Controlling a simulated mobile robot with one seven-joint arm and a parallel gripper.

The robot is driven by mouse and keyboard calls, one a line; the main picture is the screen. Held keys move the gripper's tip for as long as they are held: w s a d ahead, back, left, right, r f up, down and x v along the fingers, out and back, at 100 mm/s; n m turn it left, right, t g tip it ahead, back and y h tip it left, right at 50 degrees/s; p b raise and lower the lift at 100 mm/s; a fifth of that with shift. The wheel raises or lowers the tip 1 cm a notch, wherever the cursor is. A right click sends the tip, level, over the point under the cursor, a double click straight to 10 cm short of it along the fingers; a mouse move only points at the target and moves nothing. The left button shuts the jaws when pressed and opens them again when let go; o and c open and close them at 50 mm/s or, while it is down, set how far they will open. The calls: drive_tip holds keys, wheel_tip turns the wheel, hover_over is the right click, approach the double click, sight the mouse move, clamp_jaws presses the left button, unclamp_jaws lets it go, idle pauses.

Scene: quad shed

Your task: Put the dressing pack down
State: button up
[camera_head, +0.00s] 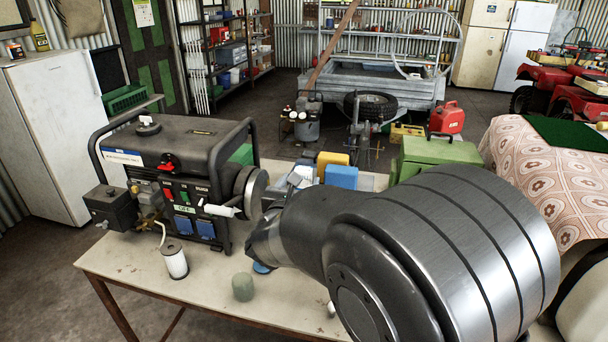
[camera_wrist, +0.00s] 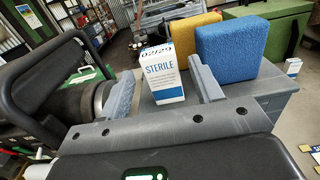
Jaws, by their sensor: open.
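The dressing pack, a small white box with a blue lower part and the word STERILE (camera_wrist: 162,82), stands upright between the fingers of my gripper (camera_wrist: 160,72) in the wrist view. The fingers are open, one on each side of the pack, with visible gaps. The pack's lower edge is near a grey surface (camera_wrist: 255,88); its base is partly hidden by my gripper, so I cannot tell for certain that it rests there. In the head view my arm covers most of this area.
A blue block (camera_wrist: 226,48) and a yellow block (camera_wrist: 190,32) stand close behind the pack. A black-framed generator (camera_head: 180,180) is on the bench (camera_head: 120,262) at left, near my gripper. A spool (camera_head: 175,261) and a green cylinder (camera_head: 243,287) stand at the front.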

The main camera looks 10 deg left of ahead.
drive_tip(key=s, duration=0.6)
drive_tip(key=s+d+m+g+h, duration=0.2)
drive_tip(key=d+m+g+h, duration=0.2)
drive_tip(key=d+m, duration=0.75)
drive_tip(key=s+d+m+g+h, duration=0.35)
drive_tip(key=d+m+g, duration=0.2)
drive_tip(key=d, duration=1.15)
drive_tip(key=s+d+m+g+y, duration=0.1)
drive_tip(key=s+d+m+y, duration=0.1)
drive_tip(key=s+m, duration=0.6)
drive_tip(key=s+d+f+m+g+y, duration=0.1)
drive_tip(key=s+d+m+g+y, duration=0.1)
drive_tip(key=s+m+y, duration=0.3)
drive_tip(key=s+d+m, duration=0.1)
drive_tip(key=s+m, duration=0.2)
drive_tip(key=m, duration=0.2)
drive_tip(key=shift+s+f, duration=0.25)
drive_tip(key=shift+s, duration=0.05)
drive_tip(key=shift+s+a+r+m+y, duration=0.15)
drive_tip(key=shift+s+a+m+y, duration=0.1)
drive_tip(key=shift+m, duration=0.25)
drive_tip(key=shift+c, duration=1.1)
